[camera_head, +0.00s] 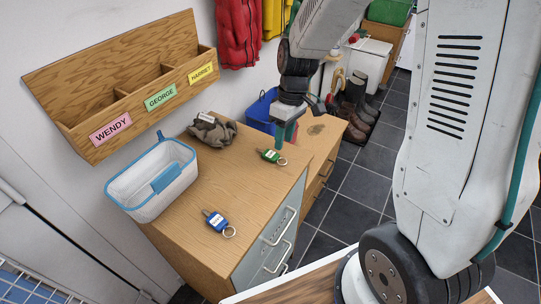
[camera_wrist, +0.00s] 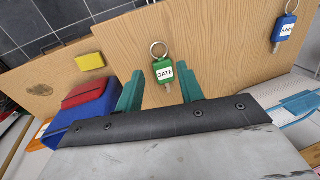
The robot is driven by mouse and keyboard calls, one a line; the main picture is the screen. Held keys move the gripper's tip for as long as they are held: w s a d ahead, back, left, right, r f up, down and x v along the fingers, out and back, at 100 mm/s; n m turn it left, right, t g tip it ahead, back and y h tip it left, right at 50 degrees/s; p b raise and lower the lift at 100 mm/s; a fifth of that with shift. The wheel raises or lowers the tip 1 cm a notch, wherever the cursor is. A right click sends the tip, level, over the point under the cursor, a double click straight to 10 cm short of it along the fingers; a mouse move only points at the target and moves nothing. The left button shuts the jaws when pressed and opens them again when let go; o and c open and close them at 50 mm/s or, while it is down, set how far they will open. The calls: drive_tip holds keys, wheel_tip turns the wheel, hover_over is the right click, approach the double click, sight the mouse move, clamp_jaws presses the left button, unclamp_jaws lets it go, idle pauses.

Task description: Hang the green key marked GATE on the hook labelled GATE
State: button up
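The green key (camera_head: 271,156) lies on the wooden cabinet top, with its metal ring towards the right. In the wrist view the green key (camera_wrist: 164,72) shows a white GATE label and lies ahead of and between the fingertips. My gripper (camera_head: 282,137) is just above the cabinet top, close by the green key. In the wrist view my gripper (camera_wrist: 160,76) has its two teal fingers apart with nothing held between them. No hook labelled GATE shows in either view.
A blue key (camera_head: 217,222) lies nearer on the cabinet top (camera_head: 185,225). A white basket (camera_head: 150,185), dark gloves (camera_head: 212,131) and a blue container (camera_head: 260,108) stand around the top. A wooden rack labelled WENDY, GEORGE and HARRIET (camera_head: 120,75) is on the wall.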

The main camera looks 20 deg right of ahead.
sight(279, 163)
drive_tip(key=f, duration=0.2)
drive_tip(key=a+f, duration=0.1)
drive_tip(key=f, duration=0.2)
drive_tip(key=shift+s+a+f, duration=0.1)
drive_tip(key=shift+s+f, duration=0.05)
drive_tip(key=shift+f, duration=0.1)
drive_tip(key=c, duration=0.6)
drive_tip(key=shift+c, duration=0.2)
drive_tip(key=shift+r, duration=0.1)
